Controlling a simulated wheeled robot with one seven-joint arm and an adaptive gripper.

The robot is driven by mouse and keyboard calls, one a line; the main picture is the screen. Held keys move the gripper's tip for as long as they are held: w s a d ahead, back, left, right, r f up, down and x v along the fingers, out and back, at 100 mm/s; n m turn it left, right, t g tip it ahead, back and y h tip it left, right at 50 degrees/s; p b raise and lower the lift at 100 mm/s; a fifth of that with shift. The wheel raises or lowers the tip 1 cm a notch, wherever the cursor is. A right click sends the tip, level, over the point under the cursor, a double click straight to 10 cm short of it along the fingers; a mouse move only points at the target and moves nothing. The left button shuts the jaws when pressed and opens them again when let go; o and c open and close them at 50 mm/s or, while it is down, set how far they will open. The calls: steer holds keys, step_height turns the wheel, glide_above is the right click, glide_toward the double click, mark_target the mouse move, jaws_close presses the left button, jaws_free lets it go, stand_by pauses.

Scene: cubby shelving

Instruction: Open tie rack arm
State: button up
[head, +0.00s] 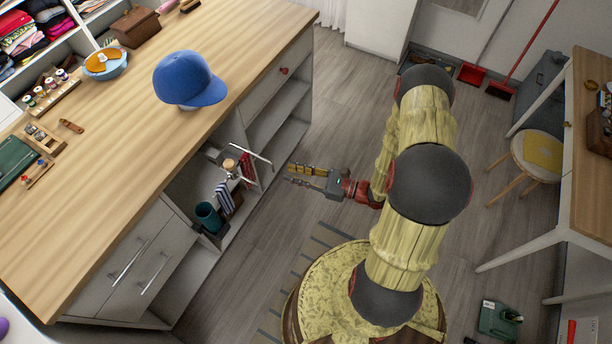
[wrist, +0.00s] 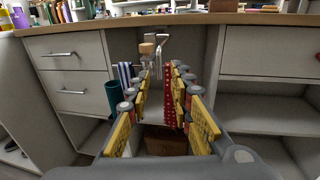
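The tie rack (head: 256,157) is a set of thin metal arms in the open bay of the wooden-topped counter. It also shows in the wrist view (wrist: 158,42), beyond my fingertips and partly hidden by them. A blue-and-white striped tie (head: 224,196) and a red tie (head: 246,166) hang there; the red one with white dots (wrist: 171,90) shows between my fingers. My gripper (head: 286,174) is in front of the bay, to the right of the rack in the head view. In the wrist view my yellow-padded fingers (wrist: 162,76) are apart, with no object visibly clamped between them.
A dark teal cup (head: 208,217) stands in the bay, near a brown box (wrist: 165,142) at the bottom. A blue cap (head: 188,78) sits on the countertop (head: 120,170). The floor (head: 335,105) behind my arm is clear.

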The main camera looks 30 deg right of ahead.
steer(key=v, duration=0.4)
steer(key=shift+s, duration=0.1)
stand_by(0.5)
